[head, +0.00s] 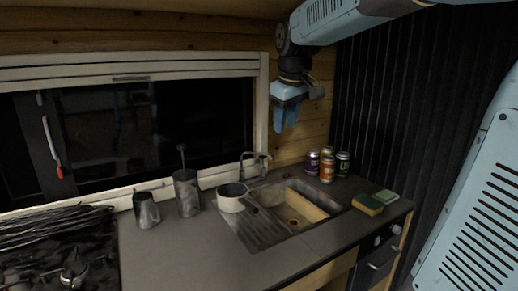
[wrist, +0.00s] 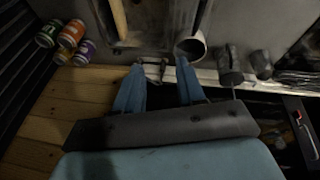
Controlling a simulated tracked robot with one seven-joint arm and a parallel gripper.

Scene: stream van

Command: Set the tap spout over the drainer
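The metal tap (head: 254,163) stands behind the sink near the window wall. It also shows small and dim between my finger outlines in the wrist view (wrist: 152,70); I cannot tell exactly where its spout points. The ridged drainer (head: 262,230) is the left part of the metal sink unit, with the basin (head: 300,207) to its right. A white pot (head: 231,198) stands at the drainer's back left and also shows in the wrist view (wrist: 190,46). My gripper (head: 285,128) hangs well above the tap. Its two blue fingers (wrist: 160,64) are apart and empty.
Several cans (head: 327,168) stand right of the tap, against the wall. A yellow-green sponge (head: 367,205) lies at the right. A tall grey canister (head: 187,193) and a metal jug (head: 146,210) stand left of the pot. The front-left counter (head: 175,255) is clear.

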